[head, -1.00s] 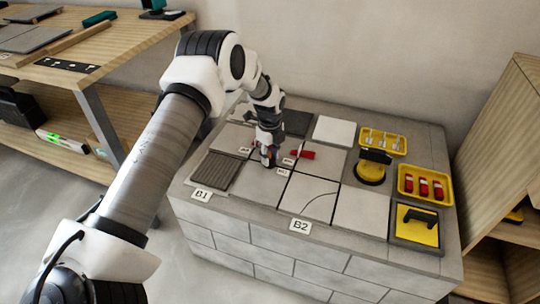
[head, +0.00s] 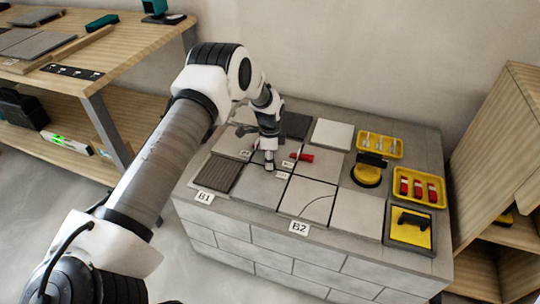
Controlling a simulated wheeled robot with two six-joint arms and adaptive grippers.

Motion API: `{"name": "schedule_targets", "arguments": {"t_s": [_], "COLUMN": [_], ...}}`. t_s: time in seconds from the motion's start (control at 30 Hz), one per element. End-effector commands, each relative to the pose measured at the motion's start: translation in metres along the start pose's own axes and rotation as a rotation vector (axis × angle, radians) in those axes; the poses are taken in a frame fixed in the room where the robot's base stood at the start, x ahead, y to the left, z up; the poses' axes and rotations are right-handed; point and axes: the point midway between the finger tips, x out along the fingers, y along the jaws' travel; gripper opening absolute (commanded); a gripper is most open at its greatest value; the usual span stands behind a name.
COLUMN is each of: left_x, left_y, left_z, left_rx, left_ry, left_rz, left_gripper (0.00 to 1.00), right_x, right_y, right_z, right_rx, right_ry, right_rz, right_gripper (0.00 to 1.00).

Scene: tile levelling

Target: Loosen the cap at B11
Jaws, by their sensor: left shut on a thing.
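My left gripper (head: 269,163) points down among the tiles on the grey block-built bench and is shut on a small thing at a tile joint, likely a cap. That thing is mostly hidden by the fingers, and I cannot read which position it is at. A red piece (head: 302,157) lies at a joint just right of the gripper. Small white tags (head: 282,175) stand near the fingertips, too small to read. My right gripper is not in view.
Plates B1 (head: 204,197) and B2 (head: 299,228) mark the front edge. A yellow tray with red pieces (head: 442,191), another yellow tray (head: 400,147), a round yellow tool (head: 366,181) and a yellow pad with a black handle (head: 410,239) stand at the right. A wooden shelf (head: 500,150) is beyond.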

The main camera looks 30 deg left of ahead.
Motion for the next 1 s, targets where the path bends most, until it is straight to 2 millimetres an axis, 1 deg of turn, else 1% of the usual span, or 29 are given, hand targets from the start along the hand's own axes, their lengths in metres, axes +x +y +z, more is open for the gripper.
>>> {"name": "schedule_targets", "arguments": {"t_s": [0.03, 0.3, 1.0], "left_x": [-0.001, -0.001, 0.0], "left_y": [0.001, 0.001, 0.001], "left_z": [0.0, 0.0, 0.0], "left_rx": [-0.043, -0.3, -0.963], "left_ry": [-0.001, 0.0, -0.002], "left_rz": [0.002, 0.002, 0.002], "left_gripper": [0.0, 0.0, 0.0], "right_x": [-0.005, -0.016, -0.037], "right_y": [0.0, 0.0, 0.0], "right_z": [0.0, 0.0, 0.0], "right_rx": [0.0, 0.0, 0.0], "right_ry": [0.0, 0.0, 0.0], "right_rz": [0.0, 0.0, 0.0], "right_gripper": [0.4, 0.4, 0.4]}}
